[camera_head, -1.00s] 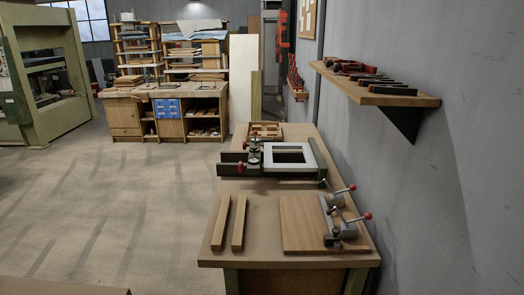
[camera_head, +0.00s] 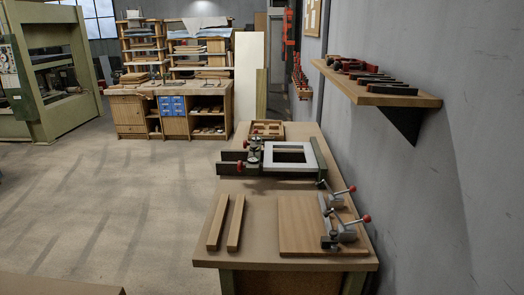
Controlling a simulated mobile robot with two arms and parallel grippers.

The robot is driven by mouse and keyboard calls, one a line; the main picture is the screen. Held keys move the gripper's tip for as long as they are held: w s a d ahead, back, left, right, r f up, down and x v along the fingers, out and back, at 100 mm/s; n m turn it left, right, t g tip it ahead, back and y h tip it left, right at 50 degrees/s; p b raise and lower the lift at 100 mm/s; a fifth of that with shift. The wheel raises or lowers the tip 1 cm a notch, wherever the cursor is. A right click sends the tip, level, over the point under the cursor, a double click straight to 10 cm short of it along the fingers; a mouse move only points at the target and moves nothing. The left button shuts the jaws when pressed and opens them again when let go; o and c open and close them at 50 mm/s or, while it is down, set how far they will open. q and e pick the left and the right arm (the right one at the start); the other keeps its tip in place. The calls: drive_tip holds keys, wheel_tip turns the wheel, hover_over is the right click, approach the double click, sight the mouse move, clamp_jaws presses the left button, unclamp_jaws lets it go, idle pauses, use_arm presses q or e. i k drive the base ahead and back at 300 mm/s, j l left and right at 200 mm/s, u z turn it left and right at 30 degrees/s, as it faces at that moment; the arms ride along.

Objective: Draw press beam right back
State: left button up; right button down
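On the workbench (camera_head: 260,188) along the right wall sits a fixture with a pale rectangular frame (camera_head: 290,150). Two dark green bars (camera_head: 231,168) stick out at its left, one behind the other, with red-knobbed metal parts (camera_head: 254,152) beside them. A green rail (camera_head: 318,152) lies along its right side. A large green press-like machine (camera_head: 85,108) stands far off at the left, cut by the picture edge. I cannot tell which part is the right press beam. Neither of my grippers shows.
Two wooden strips (camera_head: 236,222) and a board (camera_head: 297,222) with red-knobbed toggle clamps (camera_head: 345,235) lie on the near bench. A wooden tray (camera_head: 266,129) is at its far end. A wall shelf (camera_head: 385,95) juts out at right. Open floor (camera_head: 110,200) lies left.

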sight(252, 168)
drive_tip(key=i+z, duration=0.4)
drive_tip(key=i+j+z, duration=0.2)
drive_tip(key=i+z, duration=0.15)
drive_tip(key=i, duration=0.15)
